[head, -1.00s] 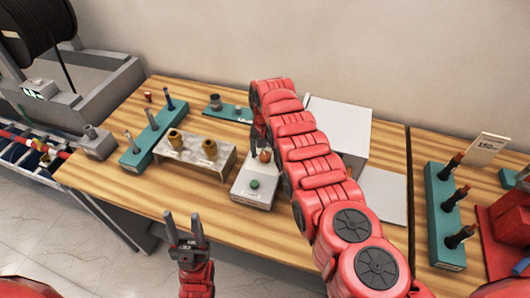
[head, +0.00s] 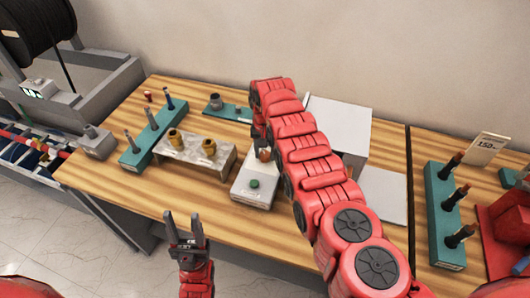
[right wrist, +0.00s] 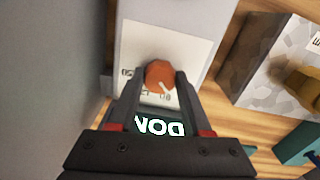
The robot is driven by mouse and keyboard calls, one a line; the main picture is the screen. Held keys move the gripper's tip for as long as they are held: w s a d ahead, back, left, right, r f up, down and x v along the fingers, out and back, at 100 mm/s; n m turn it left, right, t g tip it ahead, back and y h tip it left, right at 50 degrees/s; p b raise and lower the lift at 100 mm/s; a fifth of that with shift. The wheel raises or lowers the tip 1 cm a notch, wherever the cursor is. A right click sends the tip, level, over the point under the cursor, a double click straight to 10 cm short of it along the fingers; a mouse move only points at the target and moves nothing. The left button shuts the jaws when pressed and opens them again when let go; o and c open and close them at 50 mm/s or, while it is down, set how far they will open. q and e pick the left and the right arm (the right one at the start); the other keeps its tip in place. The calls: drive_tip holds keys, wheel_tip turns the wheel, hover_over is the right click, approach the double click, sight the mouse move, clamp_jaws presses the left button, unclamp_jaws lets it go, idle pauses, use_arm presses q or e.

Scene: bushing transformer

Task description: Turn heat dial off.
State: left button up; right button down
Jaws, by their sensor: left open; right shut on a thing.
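The heat dial (right wrist: 159,74) is a round orange knob with a pale pointer mark, on a white-labelled panel in the right wrist view. In the head view the dial (head: 264,155) shows only partly beside my right arm. My right gripper (right wrist: 157,80) has a finger on each side of the dial and is shut on it. In the head view my right gripper (head: 262,138) is mostly hidden by the arm. The dial sits on a small grey control box (head: 247,195) with a green button (head: 254,184). My left gripper (head: 185,228) is open and empty in front of the table.
A metal block with two brass bushings (head: 192,152) stands left of the control box. A teal rack with pins (head: 150,135) is further left. A white box (head: 340,125) stands behind my right arm. A lit display (right wrist: 160,127) with partly hidden letters shows between my right fingers.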

drive_tip(key=shift+f+n, duration=0.15)
drive_tip(key=shift+n, duration=0.45)
drive_tip(key=shift+f+n+b, duration=0.1)
drive_tip(key=shift+n+b, duration=0.9)
drive_tip(key=shift+b, duration=0.05)
drive_tip(key=shift+n+b, duration=0.8)
drive_tip(key=shift+b, duration=0.05)
drive_tip(key=shift+n+b, duration=0.4)
drive_tip(key=shift+r, duration=0.2)
drive_tip(key=shift+c, duration=1.7)
unclamp_jaws()
drive_tip(key=shift+r, duration=0.1)
